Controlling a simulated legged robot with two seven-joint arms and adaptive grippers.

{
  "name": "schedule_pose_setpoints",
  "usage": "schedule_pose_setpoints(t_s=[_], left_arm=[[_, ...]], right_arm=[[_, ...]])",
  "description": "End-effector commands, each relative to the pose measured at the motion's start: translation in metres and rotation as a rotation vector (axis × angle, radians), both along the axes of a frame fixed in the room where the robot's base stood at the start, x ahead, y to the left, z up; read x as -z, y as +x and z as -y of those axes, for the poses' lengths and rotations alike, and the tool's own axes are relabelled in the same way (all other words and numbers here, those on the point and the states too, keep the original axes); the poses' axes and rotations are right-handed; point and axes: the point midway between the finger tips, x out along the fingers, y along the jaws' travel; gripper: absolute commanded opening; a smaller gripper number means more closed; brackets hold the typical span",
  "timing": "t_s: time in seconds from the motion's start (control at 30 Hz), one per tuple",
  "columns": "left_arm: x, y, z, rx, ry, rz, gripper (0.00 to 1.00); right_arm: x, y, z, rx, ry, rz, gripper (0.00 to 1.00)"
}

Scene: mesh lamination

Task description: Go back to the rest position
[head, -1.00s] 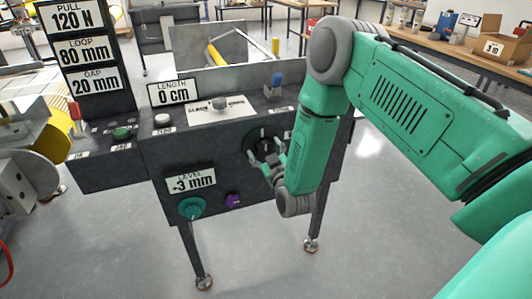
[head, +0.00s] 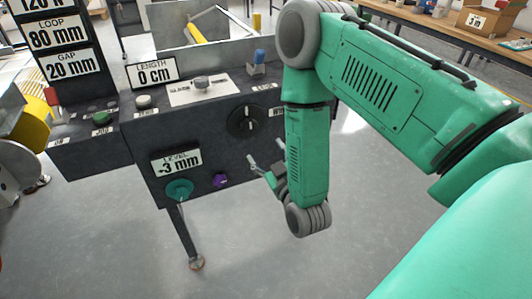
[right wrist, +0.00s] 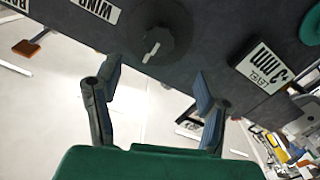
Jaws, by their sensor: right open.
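My right gripper (head: 262,168) is open and empty in front of the dark control panel, below and to the right of the black rotary knob (head: 247,120). In the right wrist view, its two fingers (right wrist: 152,85) stand wide apart with nothing between them, and the black knob (right wrist: 160,42) with its white mark lies beyond them, apart from the fingers. My right arm comes in from the right in the head view. My left gripper does not show in the head view.
A bench with a cardboard box (head: 480,18) stands at the back right. The floor below the gripper is clear.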

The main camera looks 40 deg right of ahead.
Motion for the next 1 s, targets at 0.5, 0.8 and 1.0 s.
schedule_pose_setpoints(t_s=[0.5, 0.8, 1.0], left_arm=[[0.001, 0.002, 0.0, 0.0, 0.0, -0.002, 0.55], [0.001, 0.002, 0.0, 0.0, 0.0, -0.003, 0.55], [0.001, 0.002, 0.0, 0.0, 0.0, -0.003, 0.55]], right_arm=[[0.019, -0.006, -0.01, -0.033, 0.042, -0.097, 0.63], [0.138, -0.121, -0.059, -0.115, 0.296, -0.839, 0.63], [0.167, -0.228, -0.066, -0.036, 0.376, -1.28, 0.63]])
